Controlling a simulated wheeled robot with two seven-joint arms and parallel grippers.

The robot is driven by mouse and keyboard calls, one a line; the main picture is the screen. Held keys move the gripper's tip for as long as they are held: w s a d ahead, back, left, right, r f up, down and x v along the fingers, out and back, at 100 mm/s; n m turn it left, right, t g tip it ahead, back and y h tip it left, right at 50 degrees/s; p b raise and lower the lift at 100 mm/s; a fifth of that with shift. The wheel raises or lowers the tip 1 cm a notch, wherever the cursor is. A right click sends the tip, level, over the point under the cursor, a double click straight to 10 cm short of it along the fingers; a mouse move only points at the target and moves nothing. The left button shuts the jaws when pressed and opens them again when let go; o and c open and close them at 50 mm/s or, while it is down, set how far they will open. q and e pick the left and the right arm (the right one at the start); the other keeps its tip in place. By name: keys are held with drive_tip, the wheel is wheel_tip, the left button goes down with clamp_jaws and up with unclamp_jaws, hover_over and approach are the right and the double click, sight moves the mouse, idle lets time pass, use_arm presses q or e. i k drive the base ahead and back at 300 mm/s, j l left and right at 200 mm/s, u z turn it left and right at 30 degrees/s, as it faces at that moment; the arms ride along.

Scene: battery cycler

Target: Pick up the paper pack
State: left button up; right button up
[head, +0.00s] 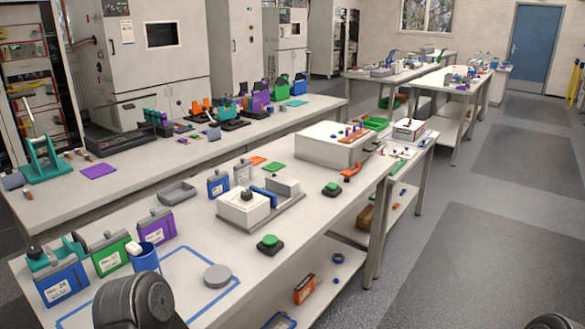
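I cannot single out the paper pack with certainty at this size. A small orange box with a pale label (304,288) stands on the lower shelf under the near table; I cannot tell whether it is paper. On the near tabletop, labelled containers in blue (62,284), green (110,254) and purple (156,227) stand at the left end. Neither gripper is in view; only dark rounded parts of my arms show at the bottom edge.
The near table (310,212) has bare surface around a grey puck (217,275) and a green button on a black base (269,243). A blue taped outline marks its near end. A second long table (130,188) runs behind it. Open floor (470,230) lies to the right.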

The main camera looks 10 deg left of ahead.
sight(133, 247)
drive_tip(key=u, duration=1.35)
